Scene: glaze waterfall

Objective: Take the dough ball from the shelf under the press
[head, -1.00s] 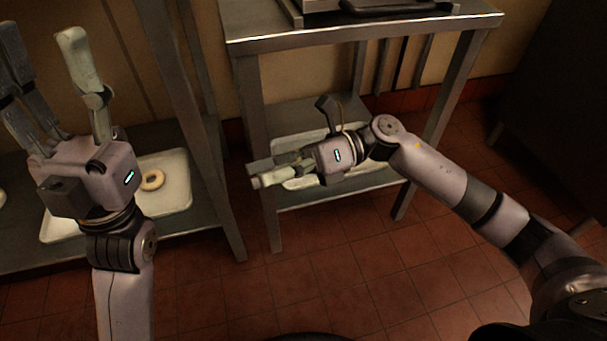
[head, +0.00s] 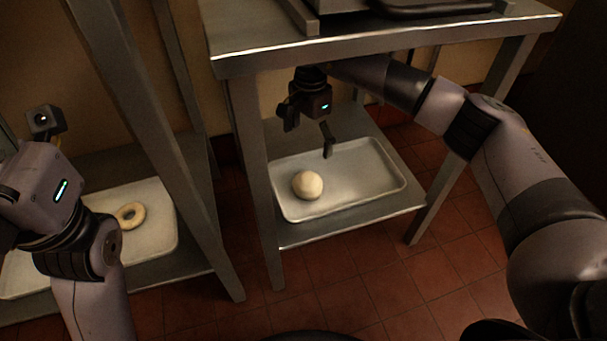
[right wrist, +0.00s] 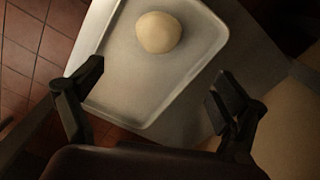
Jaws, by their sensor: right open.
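The pale round dough ball (head: 307,185) sits in a metal tray (head: 365,182) on the lower shelf (head: 345,224) of the steel table. It also shows in the right wrist view (right wrist: 158,32), near the tray's far part, beyond my fingertips. My right gripper (head: 306,142) is under the tabletop, above the back of the tray. It is open and empty, fingers pointing down, apart from the ball; both fingers (right wrist: 157,86) show in the right wrist view. My left gripper (head: 38,185) is at the left edge, its fingers out of frame.
The tabletop (head: 390,42) and its legs frame the shelf, with my right arm reaching in beneath the top. Equipment (head: 340,8), only partly in view, stands on top. At left, another tray (head: 150,235) holds a dough ring (head: 130,215). Free tiled floor (head: 345,285) lies in front.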

